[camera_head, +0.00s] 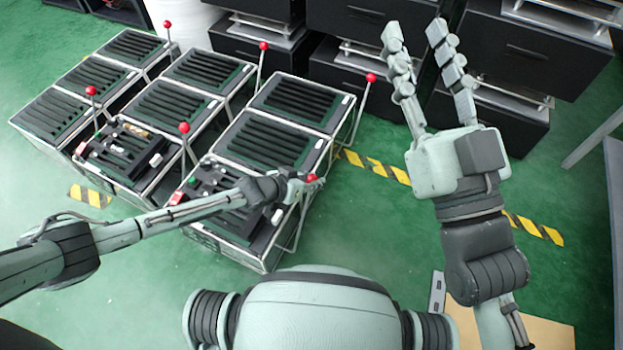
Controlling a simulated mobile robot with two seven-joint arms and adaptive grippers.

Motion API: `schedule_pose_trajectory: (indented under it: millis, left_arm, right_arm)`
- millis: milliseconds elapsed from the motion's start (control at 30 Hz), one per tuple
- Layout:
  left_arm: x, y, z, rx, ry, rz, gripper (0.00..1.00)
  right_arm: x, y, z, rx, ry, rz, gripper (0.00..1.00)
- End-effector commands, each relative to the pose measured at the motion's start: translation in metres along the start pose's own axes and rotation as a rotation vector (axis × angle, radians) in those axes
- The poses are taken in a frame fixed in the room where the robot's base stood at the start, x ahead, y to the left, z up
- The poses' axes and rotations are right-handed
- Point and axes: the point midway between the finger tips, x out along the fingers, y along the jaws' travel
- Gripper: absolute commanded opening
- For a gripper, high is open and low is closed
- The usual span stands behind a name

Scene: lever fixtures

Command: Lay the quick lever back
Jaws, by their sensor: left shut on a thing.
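Several upright levers with red ball knobs stand along the sides of the black slatted fixtures. My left gripper (303,186) is shut on the red-knobbed lever (312,179) at the right side of the nearest fixture (245,245). The knob shows at the fingertips, while much of this lever's rod is hidden by the gripper. No label shows which lever is the quick one. My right gripper (414,32) is raised at the upper right, open and empty, its fingers spread and pointing away from me.
Other levers stand close by, one at the right of the back fixture (371,78) and one to the left (184,128). Black cabinets (500,50) line the back. Green floor with yellow-black tape (375,166) is free to the right of the fixtures.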

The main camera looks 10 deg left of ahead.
Motion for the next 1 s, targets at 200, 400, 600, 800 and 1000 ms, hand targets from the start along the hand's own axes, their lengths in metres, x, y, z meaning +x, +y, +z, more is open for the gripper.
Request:
schedule_pose_trajectory:
  millis: [200, 400, 600, 800, 1000]
  left_arm:
    - [0.0, -0.003, -0.001, 0.001, 0.001, -0.005, 0.37]
    - [0.0, -0.002, -0.001, 0.002, 0.001, -0.003, 0.51]
    - [-0.001, -0.001, 0.0, 0.001, 0.001, -0.002, 0.51]
    - [-0.018, -0.002, 0.001, 0.0, 0.0, -0.002, 0.51]
    - [-0.061, -0.002, 0.001, 0.002, 0.0, -0.002, 0.51]
  right_arm:
    - [0.0, 0.0, 0.0, 0.0, 0.0, 0.0, 0.37]
    - [0.0, 0.0, 0.0, 0.0, -0.001, 0.0, 0.37]
    - [0.001, 0.001, 0.001, -0.002, -0.002, 0.002, 0.37]
    - [0.001, 0.001, 0.001, -0.002, -0.002, 0.001, 0.37]
    - [0.0, 0.001, 0.001, -0.001, -0.001, 0.001, 0.37]
